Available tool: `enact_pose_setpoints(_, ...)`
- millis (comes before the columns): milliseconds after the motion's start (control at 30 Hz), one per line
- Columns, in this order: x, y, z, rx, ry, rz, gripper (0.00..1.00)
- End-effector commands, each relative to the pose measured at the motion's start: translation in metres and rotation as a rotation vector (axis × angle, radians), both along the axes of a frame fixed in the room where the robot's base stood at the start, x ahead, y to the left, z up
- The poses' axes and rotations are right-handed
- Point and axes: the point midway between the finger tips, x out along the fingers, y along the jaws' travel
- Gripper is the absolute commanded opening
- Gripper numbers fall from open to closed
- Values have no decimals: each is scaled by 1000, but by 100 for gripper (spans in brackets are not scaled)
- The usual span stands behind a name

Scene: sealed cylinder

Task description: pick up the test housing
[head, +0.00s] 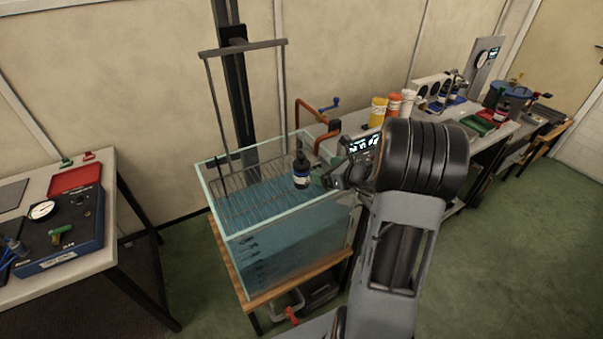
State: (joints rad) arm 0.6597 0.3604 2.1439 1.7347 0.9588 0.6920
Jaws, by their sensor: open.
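A small dark cylinder with a white and blue label, which looks like the test housing (301,174), is upright at the water tank's right side, over the wire rack (250,190). Whether it rests on the rack is hard to tell. My gripper (318,179) is open, with its tips close to the right side of the housing. My wrist hides part of the jaws, and I cannot tell whether they touch it. The glass tank (290,243) holds blue water and stands on a wooden-topped stand (254,303).
A lift frame (244,47) rises behind the tank. Orange pipework (306,107) stands at its back right. A bench with yellow (378,112) and orange (394,106) containers is beyond. A left table (120,228) carries a blue gauge box (62,235). Green floor between is clear.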

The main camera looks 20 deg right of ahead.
Motion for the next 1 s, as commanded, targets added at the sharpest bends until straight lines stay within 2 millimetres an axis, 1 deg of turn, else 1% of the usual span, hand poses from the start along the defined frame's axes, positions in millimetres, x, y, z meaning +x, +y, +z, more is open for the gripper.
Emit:
enact_pose_setpoints(33,9,5,-4,3,1,4,94)
enact_pose_setpoints(100,20,10,-9,1,2,4,94)
enact_pose_setpoints(300,44,20,-20,-1,1,4,94)
enact_pose_setpoints(567,56,25,-25,-2,0,4,94)
enact_pose_setpoints(800,82,35,-39,-3,1,5,94)
enact_pose_setpoints(900,91,39,-43,-3,0,6,94)
enact_pose_setpoints(1000,96,41,-46,-3,0,4,94)
